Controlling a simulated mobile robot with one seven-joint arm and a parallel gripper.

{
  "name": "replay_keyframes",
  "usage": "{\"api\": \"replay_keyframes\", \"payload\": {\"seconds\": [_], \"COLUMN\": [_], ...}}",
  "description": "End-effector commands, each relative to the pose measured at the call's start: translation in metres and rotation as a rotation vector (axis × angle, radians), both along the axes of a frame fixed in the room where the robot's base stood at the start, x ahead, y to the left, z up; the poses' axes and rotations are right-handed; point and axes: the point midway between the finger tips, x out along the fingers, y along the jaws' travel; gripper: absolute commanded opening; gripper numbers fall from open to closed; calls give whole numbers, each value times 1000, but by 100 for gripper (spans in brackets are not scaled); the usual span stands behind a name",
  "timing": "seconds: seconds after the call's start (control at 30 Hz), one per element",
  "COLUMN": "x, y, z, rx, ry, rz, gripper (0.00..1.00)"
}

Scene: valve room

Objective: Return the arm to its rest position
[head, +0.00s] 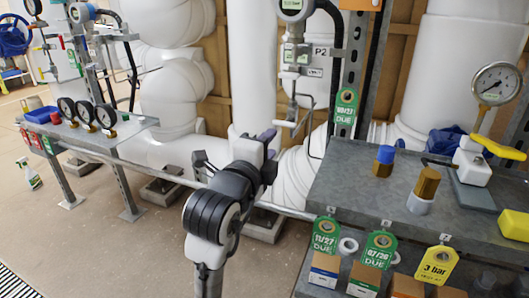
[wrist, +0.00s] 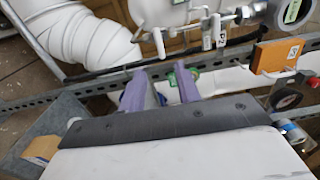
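My arm rises from the lower middle of the head view, bent, with its wrist in front of the white pipes. My gripper (head: 270,144) is beside the left end of the right-hand metal shelf, apart from it as far as I can tell. In the wrist view my gripper (wrist: 160,80) shows two purple fingers standing apart, with nothing held between them. Only background shows in the gap, part of it green. The fingertips are small and partly hidden in the head view.
The right metal shelf (head: 330,190) carries a blue-topped brown fitting (head: 383,162), a brown-and-white fitting (head: 424,190) and a gauge assembly (head: 495,85). Tags hang from its front edge. The left shelf (head: 135,127) holds several gauges. A spray bottle (head: 29,174) stands on open floor at left.

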Motion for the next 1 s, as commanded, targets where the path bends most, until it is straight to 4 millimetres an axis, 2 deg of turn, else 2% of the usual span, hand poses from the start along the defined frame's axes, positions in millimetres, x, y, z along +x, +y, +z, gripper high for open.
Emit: {"api": "replay_keyframes", "payload": {"seconds": [0.2, 0.57, 0.67, 0.77, 0.87, 0.97, 1.0], "x": [-16, -17, -19, -28, -52, -91, -110], "y": [5, 7, 24, 61, 111, 161, 180], "z": [0, 2, 25, 67, 118, 163, 179], "rx": [0, -8, -95, -272, -492, -688, -756], "ry": [1, -4, -57, -179, -362, -578, -669], "rz": [1, 5, 50, 131, 214, 261, 269], "gripper": [33, 33, 33, 33, 33, 33, 33]}}
